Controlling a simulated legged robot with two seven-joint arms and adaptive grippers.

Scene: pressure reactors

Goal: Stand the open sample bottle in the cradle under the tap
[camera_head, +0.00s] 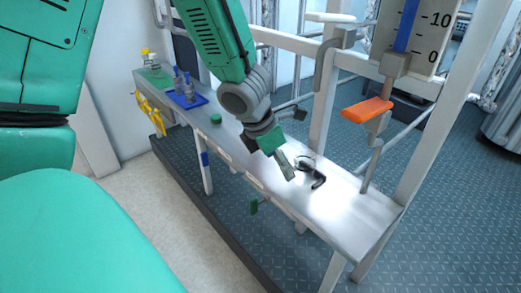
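One gripper (291,141) shows over the middle of the bench, on a green arm that enters from the upper left; I take it as my left. Its fingers are spread, with nothing clearly seen between them. A black fixture (318,180) with a thin ring stands on the bench just right of the lower finger; I cannot tell whether it is the cradle or holds a bottle. A pipe with an orange lever (367,110), perhaps the tap, rises at right. A small green cap (215,119) lies on the bench behind the gripper. No open sample bottle can be told apart. My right gripper is not seen.
The metal bench (350,215) has free room at its right end. Frame posts and pipes rise behind the bench.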

